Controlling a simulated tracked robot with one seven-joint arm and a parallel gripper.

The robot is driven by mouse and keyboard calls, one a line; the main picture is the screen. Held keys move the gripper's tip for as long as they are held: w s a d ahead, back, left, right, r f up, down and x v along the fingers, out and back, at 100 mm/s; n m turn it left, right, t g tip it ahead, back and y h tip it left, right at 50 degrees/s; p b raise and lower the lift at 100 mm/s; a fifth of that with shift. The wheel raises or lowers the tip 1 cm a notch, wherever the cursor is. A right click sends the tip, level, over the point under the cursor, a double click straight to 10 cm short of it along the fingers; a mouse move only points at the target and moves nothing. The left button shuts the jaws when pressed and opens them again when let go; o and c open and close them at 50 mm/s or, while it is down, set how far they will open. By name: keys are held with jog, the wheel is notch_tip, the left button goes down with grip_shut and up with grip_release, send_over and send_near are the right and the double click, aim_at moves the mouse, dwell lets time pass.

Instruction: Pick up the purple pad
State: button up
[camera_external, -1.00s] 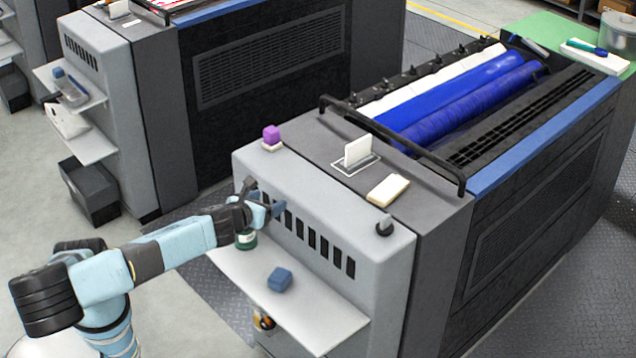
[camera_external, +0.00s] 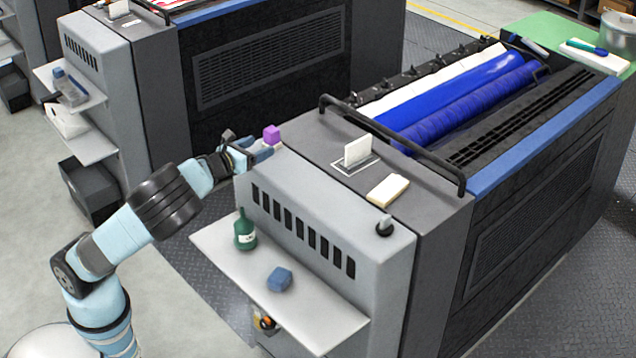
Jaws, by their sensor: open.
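The purple pad (camera_external: 271,134) is a small purple block on the top left corner of the grey press unit, at its near end. My gripper (camera_external: 262,152) is open at that corner, just left of and slightly below the pad in the picture. Its fingers point right toward the pad. I cannot tell whether a finger touches it. The pale base seen under the pad earlier is mostly hidden by my gripper.
A shelf (camera_external: 330,318) on the unit's front bears a green bottle (camera_external: 244,232) and a blue block (camera_external: 280,279). On the unit's top are a white card in a holder (camera_external: 357,151), a cream block (camera_external: 388,189), a knob (camera_external: 384,227) and a black rail (camera_external: 400,142).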

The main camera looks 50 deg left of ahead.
jog(key=a+r+t, duration=0.1)
jog(key=a, duration=0.5)
send_near(276, 130)
jog(key=shift+m+t, duration=0.3)
jog(key=w+a, duration=0.1)
jog(key=w, duration=0.2)
jog(key=w+f, duration=0.1)
jog(key=w, duration=0.3)
jog(key=w+a, duration=0.1)
jog(key=w, duration=0.3)
jog(key=shift+a+f, duration=0.25)
jog(key=shift+a, duration=0.05)
jog(key=c, duration=1.1)
